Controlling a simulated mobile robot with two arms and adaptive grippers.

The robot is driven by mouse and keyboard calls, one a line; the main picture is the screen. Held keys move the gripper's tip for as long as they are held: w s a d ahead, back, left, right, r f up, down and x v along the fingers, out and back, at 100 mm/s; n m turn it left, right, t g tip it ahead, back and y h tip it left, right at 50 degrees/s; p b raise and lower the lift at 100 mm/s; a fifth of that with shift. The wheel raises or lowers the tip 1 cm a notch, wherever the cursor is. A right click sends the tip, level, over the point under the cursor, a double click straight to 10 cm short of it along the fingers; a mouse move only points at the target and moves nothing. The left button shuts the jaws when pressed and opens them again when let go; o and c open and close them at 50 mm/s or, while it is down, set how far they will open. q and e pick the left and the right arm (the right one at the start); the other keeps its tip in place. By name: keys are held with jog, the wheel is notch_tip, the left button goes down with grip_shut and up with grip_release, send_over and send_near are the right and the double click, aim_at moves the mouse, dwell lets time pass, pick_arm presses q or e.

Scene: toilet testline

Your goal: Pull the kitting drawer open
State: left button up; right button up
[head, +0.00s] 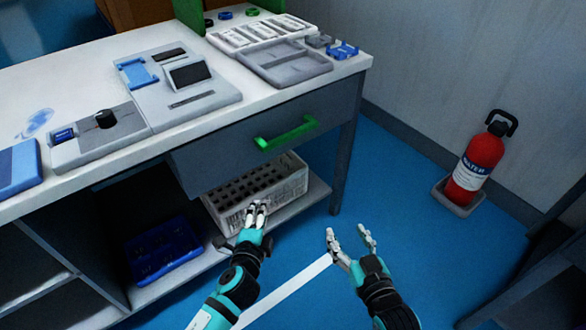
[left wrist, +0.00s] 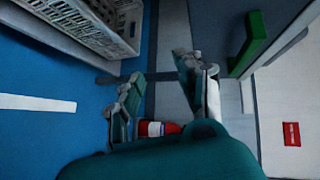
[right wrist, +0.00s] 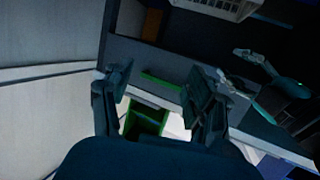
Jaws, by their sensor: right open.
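The kitting drawer (head: 222,150) is the grey front under the right part of the worktop. It looks closed or nearly so. Its green bar handle (head: 286,133) also shows at the upper right of the left wrist view (left wrist: 248,45) and between the fingers in the right wrist view (right wrist: 162,80). My left gripper (head: 256,212) is below the handle, in front of the lower shelf, and empty. Its fingers stand apart in the left wrist view (left wrist: 155,78). My right gripper (head: 350,240) is open and empty, lower and right of the handle. Neither touches it.
A white crate (head: 225,220) and a blue bin (head: 160,250) sit on the lower shelf (head: 185,270). A table leg (head: 344,165) stands right of the drawer. A red extinguisher (head: 478,165) stands by the wall. The blue floor in front is clear.

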pick_arm(q)
jog(key=s+d+r+m+t+h+b, duration=0.1)
jog(key=d+r+m+t+b, duration=0.3)
jog(key=r, duration=0.6)
jog(key=n+b, duration=0.1)
jog(key=b, duration=0.1)
send_near(286, 137)
jog(key=w, duration=0.5)
jog(key=w+d+b, duration=0.1)
jog(key=w, duration=0.1)
jog(key=w+b, duration=0.1)
jog(key=w, duration=0.1)
jog(key=shift+w+d+r, duration=0.2)
jog(key=shift+w+d, duration=0.15)
jog(key=shift+w+r, duration=0.1)
jog(key=shift+w, duration=0.35)
pick_arm(e)
jog(key=s+r+t+y, duration=0.1)
jog(key=s+r+t, duration=0.3)
jog(key=r, duration=0.6)
jog(key=s+r+t+y, duration=0.2)
jog(key=s+r+t, duration=0.3)
jog(key=r, duration=0.5)
jog(key=shift+d+r+t+y, duration=0.3)
jog(key=shift+d+r+t, duration=0.15)
jog(key=shift+t, duration=0.75)
jog(key=shift+s, duration=0.1)
pick_arm(q)
grip_shut()
